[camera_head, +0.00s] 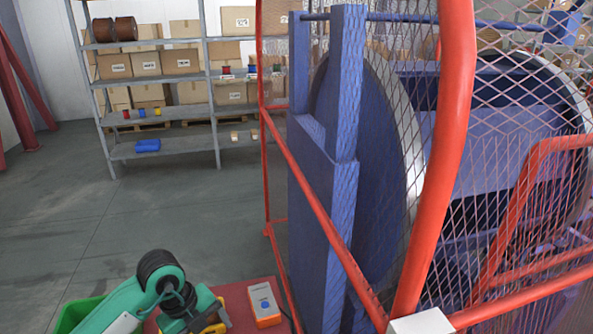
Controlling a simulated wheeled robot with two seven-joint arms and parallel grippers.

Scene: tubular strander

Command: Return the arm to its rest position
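My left arm, teal with black joints, comes in at the bottom left. It bends at a black joint, and its far end points down toward the bottom edge of the picture. My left gripper (208,322) seems to be the yellow and dark part there, cut off by the frame. Its fingertips do not show clearly, so I cannot tell whether it is open or shut. It is above or beside a red surface (236,300). My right arm and gripper are not in view.
An orange and grey box with a blue button (264,302) sits on the red surface. A green crate (72,316) is behind my arm. The red-framed mesh guard (452,130) encloses the blue strander (340,190). Shelving (150,80) with boxes stands behind; the left floor is clear.

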